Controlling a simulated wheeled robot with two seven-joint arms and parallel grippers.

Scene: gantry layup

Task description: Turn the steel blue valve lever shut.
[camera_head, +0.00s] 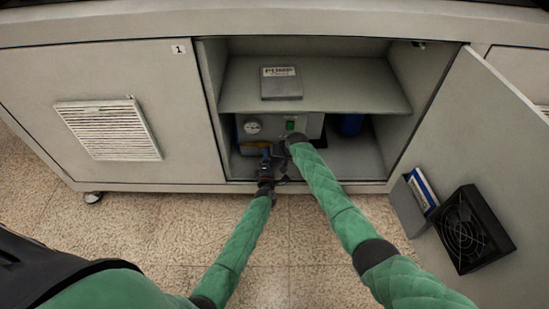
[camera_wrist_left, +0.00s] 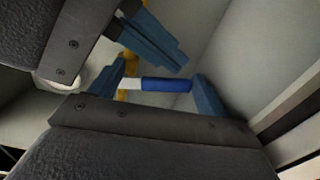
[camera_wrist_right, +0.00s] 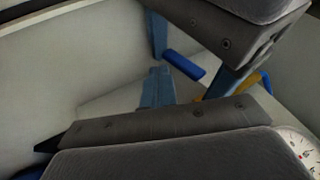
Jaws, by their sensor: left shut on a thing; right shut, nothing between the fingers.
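The valve lever has a blue grip (camera_wrist_left: 168,85) and a pale shank, beside a yellow pipe (camera_wrist_left: 130,56) in the left wrist view. My left gripper (camera_wrist_left: 155,72) is shut on the lever, its blue fingers around the grip. In the head view the left gripper (camera_head: 266,167) is low at the front of the open cabinet bay, and most of the lever is hidden there. My right gripper (camera_head: 290,143) is shut and empty, just to the right and slightly higher, in front of the machine. The blue grip (camera_wrist_right: 185,65) also shows close to its fingers in the right wrist view.
A shelf (camera_head: 340,95) with a grey box (camera_head: 281,83) is above. The open door (camera_head: 490,130) carries a fan (camera_head: 467,232).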

